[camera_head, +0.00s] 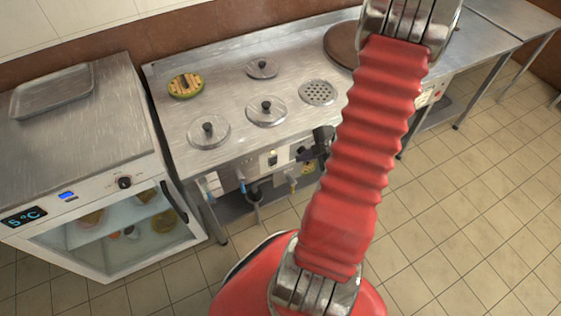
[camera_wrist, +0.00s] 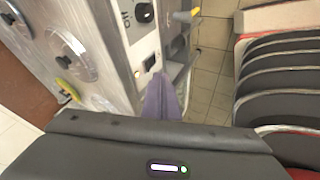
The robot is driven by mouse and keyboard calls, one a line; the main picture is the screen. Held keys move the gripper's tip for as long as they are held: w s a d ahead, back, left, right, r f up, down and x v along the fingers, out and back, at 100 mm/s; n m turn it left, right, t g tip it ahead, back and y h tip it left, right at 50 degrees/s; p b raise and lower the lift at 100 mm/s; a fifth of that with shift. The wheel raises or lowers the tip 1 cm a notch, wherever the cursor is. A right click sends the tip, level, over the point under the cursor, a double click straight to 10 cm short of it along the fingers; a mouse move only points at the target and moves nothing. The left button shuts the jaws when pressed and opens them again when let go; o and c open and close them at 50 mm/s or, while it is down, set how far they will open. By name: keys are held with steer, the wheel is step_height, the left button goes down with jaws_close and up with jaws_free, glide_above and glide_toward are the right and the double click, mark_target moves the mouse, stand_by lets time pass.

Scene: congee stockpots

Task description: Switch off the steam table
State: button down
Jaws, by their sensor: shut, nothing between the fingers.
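The steam table (camera_head: 225,110) is a steel counter with several round inserts and a control strip along its front. In the head view a small switch (camera_head: 272,160) sits on that strip. The wrist view shows a dark square switch (camera_wrist: 150,63) below a black knob (camera_wrist: 145,12); I cannot tell its on or off position. My gripper (camera_head: 312,152) is shut and empty in front of the panel, partly hidden by my red arm. In the wrist view its purplish fingers (camera_wrist: 161,98) are just below the switch; contact cannot be told.
A glass-front fridge (camera_head: 100,215) with a "5°C" display and a tray (camera_head: 52,90) on top stands at left. Taps with blue and yellow handles (camera_head: 291,184) hang below the steam table's panel. The tiled floor (camera_head: 470,200) at right is clear.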

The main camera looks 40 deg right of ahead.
steer(key=shift+s+a+f+y, duration=0.5)
steer(key=shift+s+a+f, duration=0.15)
steer(key=shift+s+a, duration=0.1)
glide_toward(274, 162)
steer(key=shift+s+a+x, duration=0.1)
steer(key=shift+a+x, duration=0.05)
steer(key=shift+x, duration=0.8)
steer(key=shift+s+a+x, duration=0.1)
steer(key=shift+x, duration=0.8)
steer(key=shift+s+a+x, duration=0.1)
steer(key=shift+a+x, duration=0.05)
steer(key=shift+x, duration=0.8)
